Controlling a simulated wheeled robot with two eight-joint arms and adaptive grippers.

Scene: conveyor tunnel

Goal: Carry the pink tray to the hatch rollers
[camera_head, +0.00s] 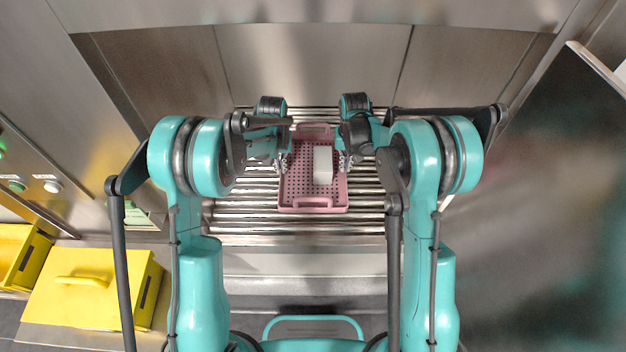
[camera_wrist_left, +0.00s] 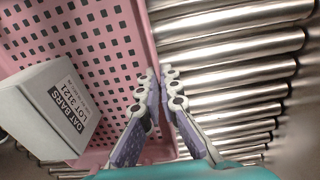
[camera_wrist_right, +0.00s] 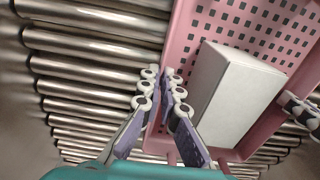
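The pink tray (camera_head: 313,203) with a perforated floor is over the steel rollers (camera_head: 240,208), its handles at the near and far ends. I cannot tell whether it touches them. A white box (camera_head: 323,165) lies inside; in the left wrist view its label reads OAT BARS LOT 3121. My left gripper (camera_head: 283,162) is shut on the tray's left wall, one finger inside and one outside, also in the left wrist view (camera_wrist_left: 160,75). My right gripper (camera_head: 346,162) is shut on the right wall the same way, also in the right wrist view (camera_wrist_right: 160,76).
Steel wall panels (camera_head: 310,65) stand behind the rollers. A yellow case (camera_head: 90,288) with a handle is at the lower left, beside another yellow case (camera_head: 18,255). A button panel (camera_head: 30,175) is on the left. A large dark panel (camera_head: 560,190) stands on the right.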

